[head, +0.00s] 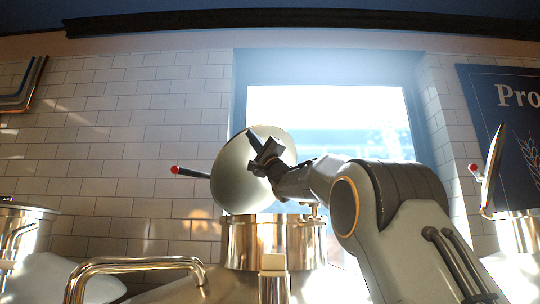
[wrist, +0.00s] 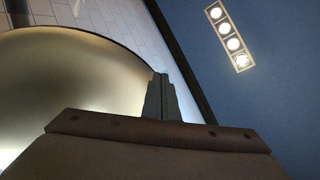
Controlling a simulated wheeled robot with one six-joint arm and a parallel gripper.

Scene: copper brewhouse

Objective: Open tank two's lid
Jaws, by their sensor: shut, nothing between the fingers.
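The lid (head: 232,178) of the middle tank stands tipped up steeply on its shiny metal neck (head: 240,245). It is a round pale metal disc with a red-tipped handle (head: 188,172) sticking out to the left. No tank number shows. My gripper (head: 262,150) is in front of the lid's upper right part in the head view, shut and empty. In the wrist view, the lid (wrist: 70,85) fills the left side and the shut fingers (wrist: 160,95) overlap its right edge. Whether they touch the lid is unclear.
Another tank's raised lid (head: 494,165), with a red-tipped handle, stands at the right. A tank neck (head: 30,225) is at the far left. A curved metal pipe (head: 135,262) crosses the front left. A bright window (head: 335,120) is behind.

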